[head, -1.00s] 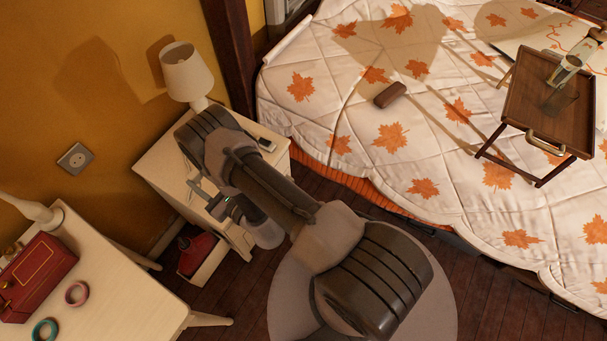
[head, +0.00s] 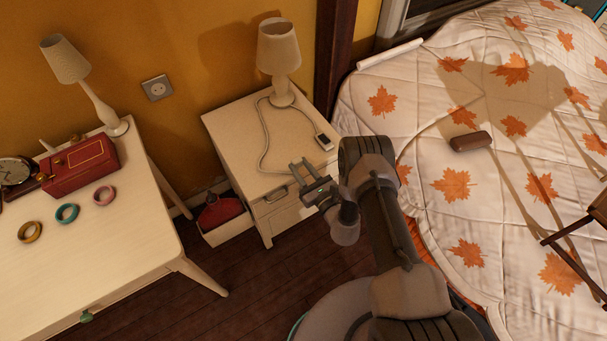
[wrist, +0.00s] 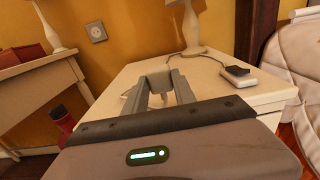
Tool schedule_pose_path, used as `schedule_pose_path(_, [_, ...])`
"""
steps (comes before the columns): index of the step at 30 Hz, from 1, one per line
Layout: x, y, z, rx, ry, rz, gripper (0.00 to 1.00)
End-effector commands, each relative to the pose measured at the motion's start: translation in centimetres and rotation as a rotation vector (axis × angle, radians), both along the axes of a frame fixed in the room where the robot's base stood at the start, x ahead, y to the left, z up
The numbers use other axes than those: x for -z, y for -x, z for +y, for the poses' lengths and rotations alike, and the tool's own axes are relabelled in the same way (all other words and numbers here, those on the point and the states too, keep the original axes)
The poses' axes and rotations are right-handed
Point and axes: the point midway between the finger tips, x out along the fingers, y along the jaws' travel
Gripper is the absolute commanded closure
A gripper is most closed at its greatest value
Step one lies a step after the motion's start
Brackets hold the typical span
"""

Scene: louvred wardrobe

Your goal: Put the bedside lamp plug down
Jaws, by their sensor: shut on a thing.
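My gripper (head: 303,172) is over the front of the white nightstand (head: 225,125), its fingers pointing toward the wall. In the wrist view it is shut on a pale block, the bedside lamp plug (wrist: 158,80). In the head view the plug is too small to make out clearly. A pale cord (head: 263,140) runs from the lamp base across the nightstand top toward my fingertips. The bedside lamp (head: 279,60) stands upright at the back of the nightstand. I cannot tell whether the plug touches the top.
A small white device with a dark part (head: 324,141) lies on the nightstand's right. A wall socket (head: 157,88) is on the yellow wall. A desk (head: 120,235) with a red box (head: 80,165) stands left. The bed (head: 430,120) is right. The nightstand's left top is mostly clear.

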Motion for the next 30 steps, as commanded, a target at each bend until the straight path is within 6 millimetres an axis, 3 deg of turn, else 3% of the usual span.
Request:
schedule_pose_path(5, [0.3, -2.2, -0.7, 0.002, 0.001, -0.002, 1.0])
schedule_pose_path(7, [2.6, -1.8, -0.6, 0.0, 0.0, 0.004, 1.0])
schedule_pose_path(10, [4.1, -1.8, -0.5, -0.002, 0.001, 0.004, 1.0])
schedule_pose_path(30, [5.1, -1.6, -0.5, -0.002, 0.003, 0.006, 1.0])
